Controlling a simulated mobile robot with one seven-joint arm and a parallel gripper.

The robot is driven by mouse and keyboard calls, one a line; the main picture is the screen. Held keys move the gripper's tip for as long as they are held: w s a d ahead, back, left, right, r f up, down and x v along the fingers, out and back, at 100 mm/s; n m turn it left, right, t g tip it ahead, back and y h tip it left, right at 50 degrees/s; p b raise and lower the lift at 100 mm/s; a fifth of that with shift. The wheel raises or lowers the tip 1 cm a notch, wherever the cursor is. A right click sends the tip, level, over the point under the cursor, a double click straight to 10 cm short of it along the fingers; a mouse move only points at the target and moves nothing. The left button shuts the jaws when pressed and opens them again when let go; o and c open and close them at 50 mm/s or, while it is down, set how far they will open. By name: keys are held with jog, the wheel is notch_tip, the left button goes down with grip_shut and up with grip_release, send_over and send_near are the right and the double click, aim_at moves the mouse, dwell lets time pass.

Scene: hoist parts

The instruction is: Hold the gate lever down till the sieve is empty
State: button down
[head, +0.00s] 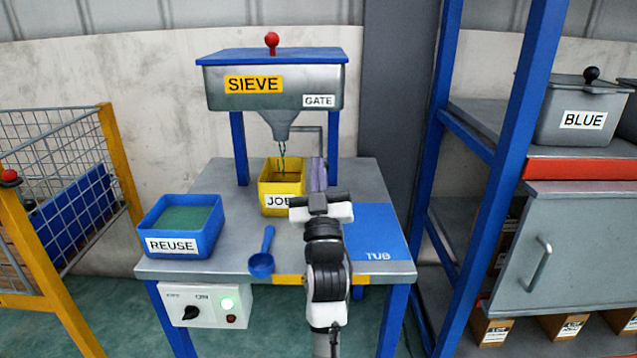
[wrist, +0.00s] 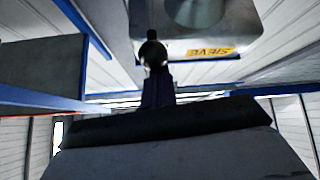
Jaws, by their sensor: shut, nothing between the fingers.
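The steel sieve (head: 225,97) with its blue rim stands on blue legs at the back of the bench; it also shows overhead in the wrist view (wrist: 165,42). A thin dark green stream (head: 282,152) hangs from its spout (head: 284,128) into the yellow JOB tub (head: 268,185). A purple upright bar (head: 318,174), seemingly the gate lever, stands right of the tub, below a grey rod from the spout. It rises behind my gripper in the wrist view (wrist: 157,92). My gripper (head: 319,199) is shut and empty at the bar's lower end; contact is unclear. The sieve's inside is hidden.
A blue REUSE tub (head: 172,241) with green contents stands front left, and a blue scoop (head: 262,262) lies at the front edge. A blue TUB mat (head: 375,235) is bare on the right. A shelf rack (head: 508,140) stands right; a wire cage (head: 55,190) left.

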jog(key=shift+f+b, duration=0.55)
jog(key=shift+b, duration=0.2)
jog(key=shift+w+f, duration=0.1)
jog(key=shift+w, duration=0.05)
